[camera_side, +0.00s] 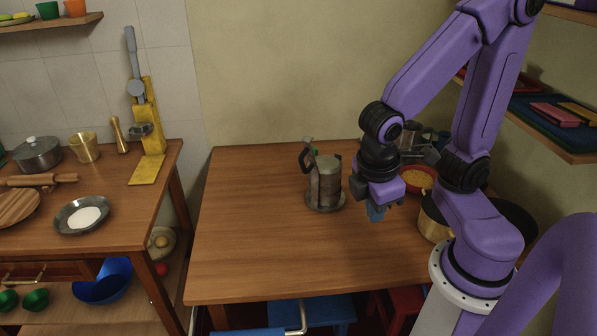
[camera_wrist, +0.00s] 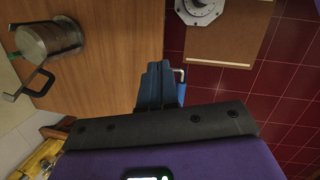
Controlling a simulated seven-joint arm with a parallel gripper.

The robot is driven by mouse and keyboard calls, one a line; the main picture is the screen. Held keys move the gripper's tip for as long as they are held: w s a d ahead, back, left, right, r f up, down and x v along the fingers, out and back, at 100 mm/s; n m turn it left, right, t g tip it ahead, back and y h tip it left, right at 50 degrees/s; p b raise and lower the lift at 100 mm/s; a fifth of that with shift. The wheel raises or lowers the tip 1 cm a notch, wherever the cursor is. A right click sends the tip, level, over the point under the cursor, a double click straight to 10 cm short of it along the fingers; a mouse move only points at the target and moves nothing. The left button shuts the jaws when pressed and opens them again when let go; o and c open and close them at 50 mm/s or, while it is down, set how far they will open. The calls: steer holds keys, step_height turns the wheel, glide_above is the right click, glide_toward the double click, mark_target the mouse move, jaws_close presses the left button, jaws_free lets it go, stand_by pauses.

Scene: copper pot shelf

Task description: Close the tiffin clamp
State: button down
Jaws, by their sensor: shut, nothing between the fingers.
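The tiffin (camera_side: 327,182) is a metal cylinder standing upright on a round base plate on the wooden table (camera_side: 250,240). Its dark clamp handle (camera_side: 305,160) sticks out at the upper left, with a small green part near its top.
A bowl of yellow food (camera_side: 418,179) and a brass pot (camera_side: 434,225) stand on the table's right side, near my arm. A blue stool (camera_side: 325,312) is below the front edge. The table left of the tiffin is clear. A side table with a yellow press (camera_side: 150,140) stands left.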

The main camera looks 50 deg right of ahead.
steer(key=w+a+f+m+t+h, duration=0.1)
steer(key=w+f+t+h, duration=0.6)
steer(key=w, duration=0.4)
steer(key=w+f+t+h, duration=0.6)
steer(key=w+f+h, duration=0.2)
steer(key=w, duration=0.3)
steer(key=s+d+x, duration=0.1)
steer(key=s+x, duration=0.1)
steer(key=x, duration=1.1)
steer(key=shift+d+r, duration=0.15)
steer(key=shift+r, duration=0.2)
steer(key=shift+r+m+g, duration=0.15)
steer(key=shift+m+g, duration=0.15)
steer(key=shift+m, duration=0.1)
